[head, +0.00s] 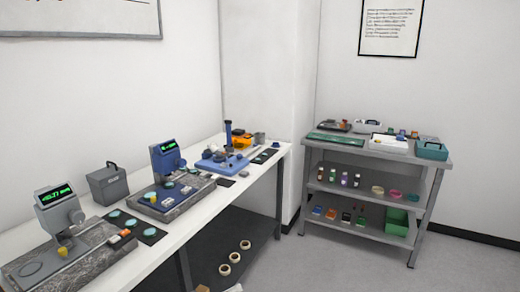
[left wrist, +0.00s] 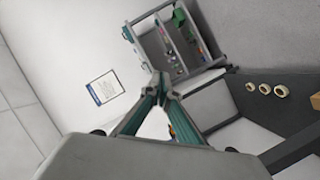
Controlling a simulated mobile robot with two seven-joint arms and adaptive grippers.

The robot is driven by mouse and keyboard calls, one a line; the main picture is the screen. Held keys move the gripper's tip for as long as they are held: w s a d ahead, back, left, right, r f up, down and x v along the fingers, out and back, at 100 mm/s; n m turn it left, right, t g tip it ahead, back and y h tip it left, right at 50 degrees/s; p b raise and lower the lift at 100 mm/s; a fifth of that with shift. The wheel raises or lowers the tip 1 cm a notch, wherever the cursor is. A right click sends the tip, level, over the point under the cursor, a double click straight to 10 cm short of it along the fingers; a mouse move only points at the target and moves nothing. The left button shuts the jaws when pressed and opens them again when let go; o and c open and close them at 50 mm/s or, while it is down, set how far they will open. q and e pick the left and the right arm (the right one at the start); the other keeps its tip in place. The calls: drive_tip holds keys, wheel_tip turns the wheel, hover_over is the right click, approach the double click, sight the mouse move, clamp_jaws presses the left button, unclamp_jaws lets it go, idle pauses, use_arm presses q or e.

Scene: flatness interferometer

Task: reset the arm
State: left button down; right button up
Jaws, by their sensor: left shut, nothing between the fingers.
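My left gripper (left wrist: 160,80) shows in the left wrist view, its two teal-lined fingers meeting at the tips. It is shut and empty, in the air with nothing touching its tips. The wrist view is strongly tilted, and past the fingers lie the shelf cart and the wall. In the head view no gripper can be made out clearly. My right gripper shows in neither view.
A long white bench (head: 168,246) along the left wall bears two instruments with green displays (head: 54,195) (head: 166,148) and a grey case (head: 107,184). Several tape rolls (head: 235,257) lie on its dark lower shelf. A grey shelf cart (head: 312,144) stands at the back right. The right floor is clear.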

use_arm(q)
drive_tip(key=s+d+f+m+t+y, duration=0.1)
drive_tip(key=s+d+f, duration=0.3)
drive_tip(key=s, duration=0.4)
drive_tip(key=s+a+f+m+y, duration=0.1)
drive_tip(key=s+a+f+y, duration=0.2)
drive_tip(key=s+a, duration=0.3)
drive_tip(key=s+a+f+m+y, duration=0.1)
drive_tip(key=s+a+f+y, duration=0.2)
drive_tip(key=s+a, duration=0.3)
drive_tip(key=s+a+f+m+g+y, duration=0.1)
drive_tip(key=s+a+f+y, duration=0.1)
drive_tip(key=s+a, duration=0.4)
drive_tip(key=s+f, duration=0.1)
drive_tip(key=s, duration=0.3)
drive_tip(key=shift+s+f+m+y, duration=0.25)
drive_tip(key=shift+s+m+y, duration=0.05)
drive_tip(key=shift+y, duration=0.1)
drive_tip(key=shift+a, duration=0.1)
